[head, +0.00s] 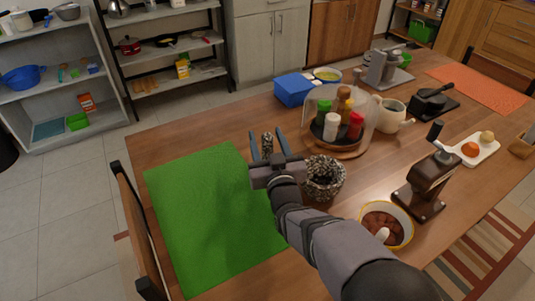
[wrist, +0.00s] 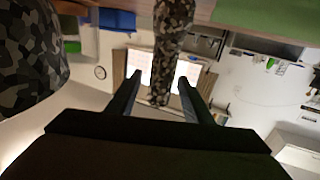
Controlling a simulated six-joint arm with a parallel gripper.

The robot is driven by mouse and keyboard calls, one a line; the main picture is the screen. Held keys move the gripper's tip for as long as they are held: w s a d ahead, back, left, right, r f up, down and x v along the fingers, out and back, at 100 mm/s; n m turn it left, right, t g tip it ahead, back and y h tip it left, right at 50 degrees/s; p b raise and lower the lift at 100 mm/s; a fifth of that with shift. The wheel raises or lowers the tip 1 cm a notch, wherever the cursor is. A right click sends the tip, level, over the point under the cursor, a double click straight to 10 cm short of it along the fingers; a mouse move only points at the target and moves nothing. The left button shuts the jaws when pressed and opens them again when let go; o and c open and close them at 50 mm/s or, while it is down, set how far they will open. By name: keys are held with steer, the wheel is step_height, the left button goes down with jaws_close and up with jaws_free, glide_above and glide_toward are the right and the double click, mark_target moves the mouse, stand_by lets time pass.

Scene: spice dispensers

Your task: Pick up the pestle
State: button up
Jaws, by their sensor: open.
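The pestle (wrist: 170,45) has a dark grey, black and tan speckled pattern. In the head view the pestle (head: 267,142) shows just beyond my gripper, near the right edge of the green mat. My gripper (head: 267,143) is open, with one finger to each side of the pestle. In the wrist view, the pestle's narrow end lies between the fingertips of my gripper (wrist: 160,88), with visible gaps on both sides. The matching speckled mortar (head: 325,178) stands just right of my gripper, and it also shows at the left of the wrist view (wrist: 30,45).
The green mat (head: 205,215) lies flat at left on the wooden table (head: 150,148). A spice carousel (head: 340,155) under a clear cover stands behind the mortar. A brown dispenser (head: 428,185) and a bowl of reddish-brown contents (head: 383,222) stand at right. A blue box (head: 294,90) sits farther back.

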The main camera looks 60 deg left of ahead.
steer(key=shift+x, duration=1.4)
jaws_close()
steer(key=shift+r, duration=0.1)
steer(key=shift+r, duration=0.1)
